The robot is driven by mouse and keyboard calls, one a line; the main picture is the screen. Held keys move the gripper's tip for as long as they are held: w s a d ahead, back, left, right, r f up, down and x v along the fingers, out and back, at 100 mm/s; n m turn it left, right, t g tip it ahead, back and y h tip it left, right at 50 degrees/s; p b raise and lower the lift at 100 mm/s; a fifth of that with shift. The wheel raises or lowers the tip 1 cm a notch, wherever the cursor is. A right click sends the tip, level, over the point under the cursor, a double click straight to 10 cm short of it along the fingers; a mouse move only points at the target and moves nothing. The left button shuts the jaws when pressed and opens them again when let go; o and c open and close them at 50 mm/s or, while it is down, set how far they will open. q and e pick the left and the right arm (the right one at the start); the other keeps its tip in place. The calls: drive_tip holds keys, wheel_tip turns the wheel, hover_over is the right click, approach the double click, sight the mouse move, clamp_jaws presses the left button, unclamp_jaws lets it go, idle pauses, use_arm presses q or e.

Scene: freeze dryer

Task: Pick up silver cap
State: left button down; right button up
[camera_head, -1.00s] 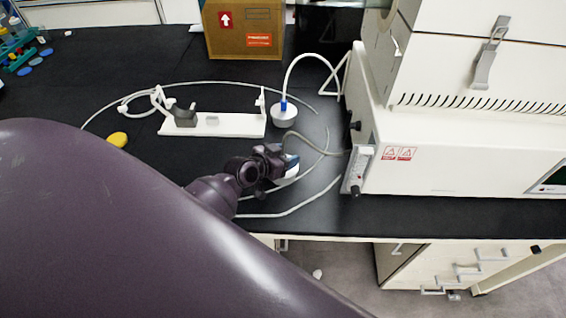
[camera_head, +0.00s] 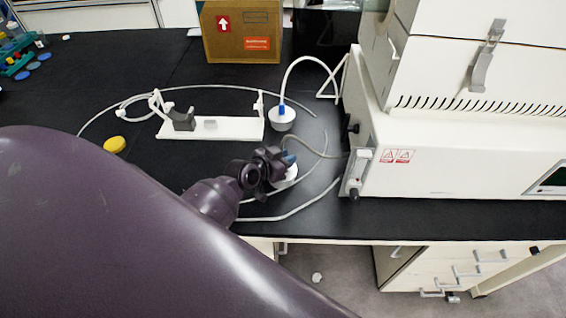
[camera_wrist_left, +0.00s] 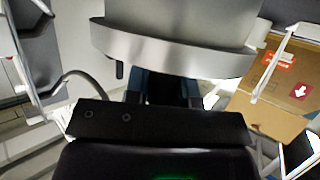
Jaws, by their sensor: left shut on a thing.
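My left gripper (camera_head: 287,161) is over the black bench, left of the white machine, and it also shows in the left wrist view (camera_wrist_left: 165,88). It is shut on the silver cap (camera_wrist_left: 175,45), a wide, smooth grey piece with a curved rim that fills the top middle of the left wrist view. In the head view a pale part of the cap (camera_head: 289,174) shows at the fingertips, and the gripper hides the rest. I cannot tell whether the cap touches the bench. My right gripper is not in view.
The white machine (camera_head: 440,165) stands right of the gripper. A white stand (camera_head: 232,128), a white funnel-shaped piece (camera_head: 282,122) on a hose, and loose tubing lie behind it. A yellow piece (camera_head: 114,144) lies to the left. A cardboard box (camera_head: 225,45) stands at the back.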

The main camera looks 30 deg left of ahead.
use_arm(q)
drive_tip(key=shift+r, duration=0.55)
wheel_tip(320, 180, up, 19)
drive_tip(key=p, duration=0.1)
drive_tip(key=shift+p, duration=0.4)
